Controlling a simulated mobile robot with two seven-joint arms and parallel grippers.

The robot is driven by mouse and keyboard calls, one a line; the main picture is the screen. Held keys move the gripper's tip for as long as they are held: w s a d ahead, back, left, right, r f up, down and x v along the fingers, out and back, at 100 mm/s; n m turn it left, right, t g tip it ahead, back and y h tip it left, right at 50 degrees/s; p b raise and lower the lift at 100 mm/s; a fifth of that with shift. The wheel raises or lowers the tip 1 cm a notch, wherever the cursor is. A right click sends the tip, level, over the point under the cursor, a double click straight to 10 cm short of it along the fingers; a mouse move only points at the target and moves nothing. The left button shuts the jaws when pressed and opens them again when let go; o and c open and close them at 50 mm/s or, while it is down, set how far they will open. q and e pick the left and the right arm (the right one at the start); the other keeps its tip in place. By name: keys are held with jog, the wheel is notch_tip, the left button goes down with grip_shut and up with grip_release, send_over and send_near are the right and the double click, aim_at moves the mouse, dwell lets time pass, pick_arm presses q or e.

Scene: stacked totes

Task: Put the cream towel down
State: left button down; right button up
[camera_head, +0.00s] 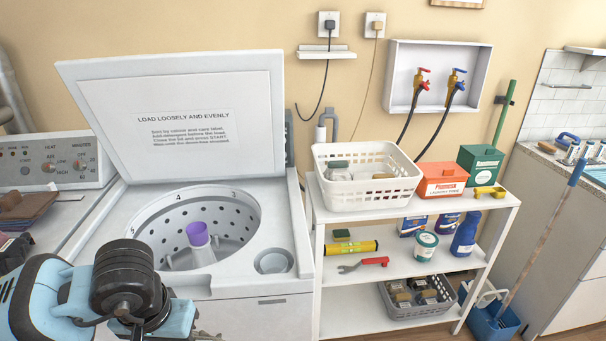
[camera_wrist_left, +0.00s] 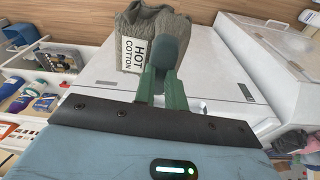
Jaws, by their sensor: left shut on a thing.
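In the left wrist view my left gripper (camera_wrist_left: 165,62) is shut on a bunched knitted towel (camera_wrist_left: 146,22). The towel looks grey-beige rather than cream and carries a white tag reading "HOT COTTON". It hangs beyond the fingertips, in front of the white front of a machine, apparently held in the air. My right gripper is in neither view.
The washer's raised lid (camera_head: 180,165) stands behind its open drum, which has a purple-topped agitator. A white shelf cart (camera_head: 420,212) to the right holds a white basket (camera_head: 365,192), boxes and bottles. A grey basket (camera_head: 418,312) sits on its bottom shelf. A second machine (camera_head: 55,165) stands left.

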pick_arm(q)
jog(key=s+f, duration=0.4)
jog(key=f, duration=1.1)
jog(key=shift+w, duration=0.1)
